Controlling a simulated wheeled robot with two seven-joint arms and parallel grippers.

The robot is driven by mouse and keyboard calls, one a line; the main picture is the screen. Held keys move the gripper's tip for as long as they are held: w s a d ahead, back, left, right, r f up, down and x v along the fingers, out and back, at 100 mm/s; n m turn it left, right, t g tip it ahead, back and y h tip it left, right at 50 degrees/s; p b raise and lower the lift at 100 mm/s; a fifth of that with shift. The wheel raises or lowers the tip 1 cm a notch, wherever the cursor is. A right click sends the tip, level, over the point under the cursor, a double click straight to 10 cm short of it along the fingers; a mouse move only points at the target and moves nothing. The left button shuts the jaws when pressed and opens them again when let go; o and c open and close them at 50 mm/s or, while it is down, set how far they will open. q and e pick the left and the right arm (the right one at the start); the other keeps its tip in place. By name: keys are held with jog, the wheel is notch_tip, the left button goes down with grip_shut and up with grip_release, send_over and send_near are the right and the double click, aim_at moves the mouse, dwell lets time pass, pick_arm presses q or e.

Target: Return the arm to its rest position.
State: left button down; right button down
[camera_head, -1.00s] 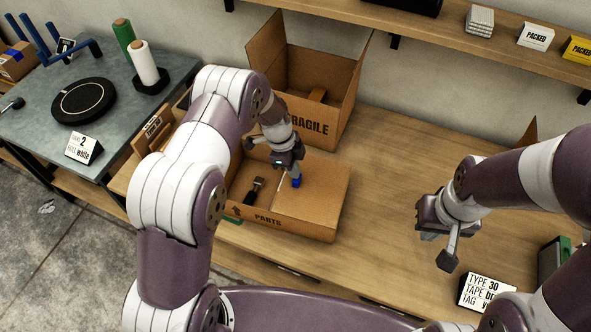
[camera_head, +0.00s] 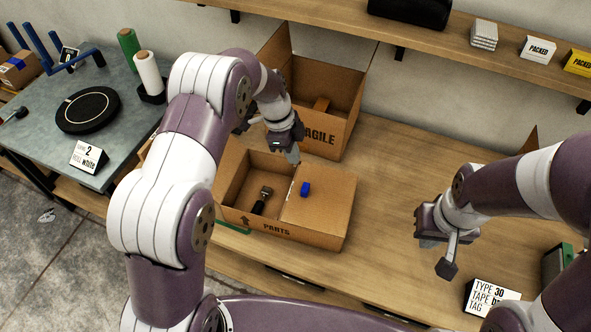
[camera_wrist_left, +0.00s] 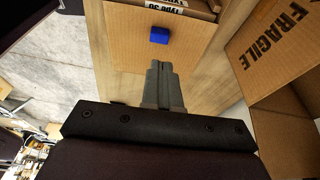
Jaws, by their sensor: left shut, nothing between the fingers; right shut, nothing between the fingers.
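My left gripper (camera_head: 293,157) is shut and empty above the parts box, between it and the FRAGILE box. Its closed fingers (camera_wrist_left: 162,72) also show in the left wrist view. A small blue block (camera_head: 305,189) lies on the cardboard surface in the right part of the PARTS box (camera_head: 290,234); it also shows in the left wrist view (camera_wrist_left: 159,35), just beyond the fingertips and apart from them. A dark-handled tool (camera_head: 262,199) lies in the box's left compartment. My right gripper (camera_head: 440,252) is shut and empty over the right side of the wooden bench.
The open FRAGILE box (camera_head: 318,134) stands behind the PARTS box. A grey table (camera_head: 40,130) at left holds a black disc (camera_head: 87,109) and film rolls. A shelf (camera_head: 430,40) runs along the wall. The bench middle (camera_head: 390,180) is clear.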

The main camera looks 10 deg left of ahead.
pick_arm(q)
jog(key=d+v, duration=0.1)
jog(key=v, duration=0.3)
jog(key=s+a+r+n+y, duration=0.1)
jog(key=s+a+n, duration=0.1)
jog(key=s+n, duration=0.7)
jog(key=s+a+r+n+t+y, duration=0.1)
jog(key=s+a+r+n, duration=0.1)
jog(key=s+n, duration=0.7)
jog(key=s+a, duration=0.1)
jog(key=s, duration=0.2)
jog(key=shift+a+r+n+t+y+b, duration=0.25)
jog(key=shift+n+t+y+b, duration=0.05)
jog(key=shift+n+y, duration=0.1)
jog(key=shift+a, duration=0.1)
